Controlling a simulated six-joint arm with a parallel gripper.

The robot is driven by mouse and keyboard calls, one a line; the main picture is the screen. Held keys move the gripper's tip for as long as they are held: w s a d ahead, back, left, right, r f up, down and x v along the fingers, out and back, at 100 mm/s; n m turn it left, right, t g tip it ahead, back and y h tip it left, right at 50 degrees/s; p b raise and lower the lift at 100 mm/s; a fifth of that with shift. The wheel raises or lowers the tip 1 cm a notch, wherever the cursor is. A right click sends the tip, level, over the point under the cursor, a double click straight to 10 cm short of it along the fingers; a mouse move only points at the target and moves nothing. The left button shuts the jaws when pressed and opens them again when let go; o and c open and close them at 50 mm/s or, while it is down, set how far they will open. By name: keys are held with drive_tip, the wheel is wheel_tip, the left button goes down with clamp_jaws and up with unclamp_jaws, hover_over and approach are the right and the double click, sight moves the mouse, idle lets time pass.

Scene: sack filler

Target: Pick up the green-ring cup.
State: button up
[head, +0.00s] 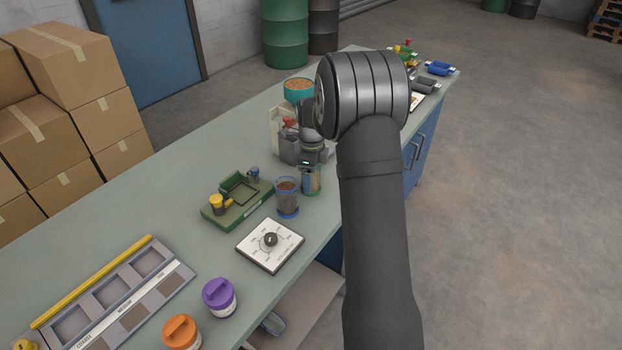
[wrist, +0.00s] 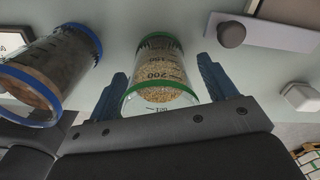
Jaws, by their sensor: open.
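The green-ring cup (wrist: 160,72) is clear, with green rings, printed marks and tan grain inside. In the wrist view it stands between the two blue fingers of my gripper (wrist: 162,68), which are apart with a gap showing on each side. In the head view the cup (head: 312,184) is on the bench directly below my gripper (head: 312,166), partly hidden by it. The fingertips are hard to make out there.
A blue-ring cup (head: 287,198) with brown contents stands close on the left, also in the wrist view (wrist: 50,72). A dial plate (head: 270,245), a green tray (head: 225,210) and a filler (head: 288,135) are near. Purple (head: 219,298) and orange (head: 181,333) jars stand in front.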

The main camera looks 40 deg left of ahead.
drive_tip(key=c, duration=1.1)
drive_tip(key=shift+o, duration=0.2)
drive_tip(key=shift+r, duration=0.15)
